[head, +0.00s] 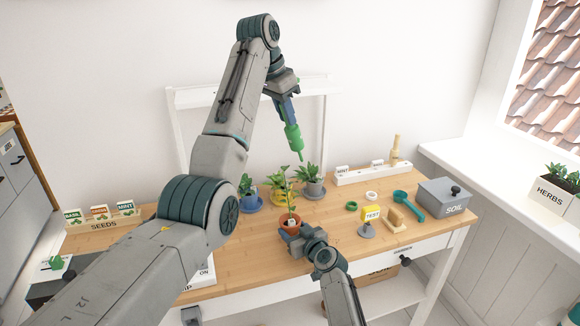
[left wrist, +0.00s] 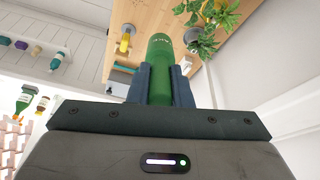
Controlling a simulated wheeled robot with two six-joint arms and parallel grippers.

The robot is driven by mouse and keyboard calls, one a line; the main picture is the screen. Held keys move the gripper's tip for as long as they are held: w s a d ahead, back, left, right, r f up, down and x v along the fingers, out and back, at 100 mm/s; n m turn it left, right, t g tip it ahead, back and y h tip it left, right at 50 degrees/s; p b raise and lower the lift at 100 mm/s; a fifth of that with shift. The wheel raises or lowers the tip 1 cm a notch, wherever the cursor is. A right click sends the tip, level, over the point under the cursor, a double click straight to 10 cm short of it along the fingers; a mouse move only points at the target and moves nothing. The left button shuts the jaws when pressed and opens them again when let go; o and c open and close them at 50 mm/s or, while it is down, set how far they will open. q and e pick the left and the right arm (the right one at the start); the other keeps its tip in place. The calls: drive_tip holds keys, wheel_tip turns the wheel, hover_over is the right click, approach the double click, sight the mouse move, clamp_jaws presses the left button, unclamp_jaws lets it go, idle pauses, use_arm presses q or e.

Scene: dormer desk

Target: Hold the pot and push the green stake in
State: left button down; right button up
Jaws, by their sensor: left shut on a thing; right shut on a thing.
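The green stake (head: 293,138) is held in my left gripper (head: 285,108), high above the desk, with its narrow tip pointing down. In the left wrist view the stake (left wrist: 158,60) sits between the two fingers of the left gripper (left wrist: 160,85). Below it, a small terracotta pot (head: 290,224) with a thin leafy plant (head: 288,190) stands on the desk. My right gripper (head: 290,234) is shut on this pot from the front, low at the desk top. The stake's tip is apart from the pot, above it.
Potted plants on blue and yellow saucers stand behind the pot. To the right are a yellow TEST sign (head: 372,213), a teal scoop (head: 409,205) and a grey SOIL box (head: 446,197). A SEEDS rack (head: 104,223) stands at the left. A white label rack (head: 372,173) is at the back.

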sight(291, 146)
use_arm(q)
drive_tip(key=f+y, duration=0.1)
drive_tip(key=f, duration=0.2)
drive_tip(key=w+d+f+g, duration=0.1)
drive_tip(key=f, duration=0.3)
drive_tip(key=f+y, duration=0.1)
drive_tip(key=f, duration=0.2)
drive_tip(key=shift+w+d+f+g+y, duration=0.15)
drive_tip(key=shift+d+f+g+y, duration=0.15)
drive_tip(key=shift+g, duration=0.1)
drive_tip(key=shift+f, duration=0.55)
drive_tip(key=shift+f, duration=2.85)
drive_tip(key=shift+a+f, duration=0.1)
drive_tip(key=shift+f, duration=1.95)
drive_tip(key=c, duration=1.2)
unclamp_jaws()
drive_tip(key=shift+c, duration=0.2)
wheel_tip(291, 146, up, 12)
drive_tip(key=shift+a, duration=0.1)
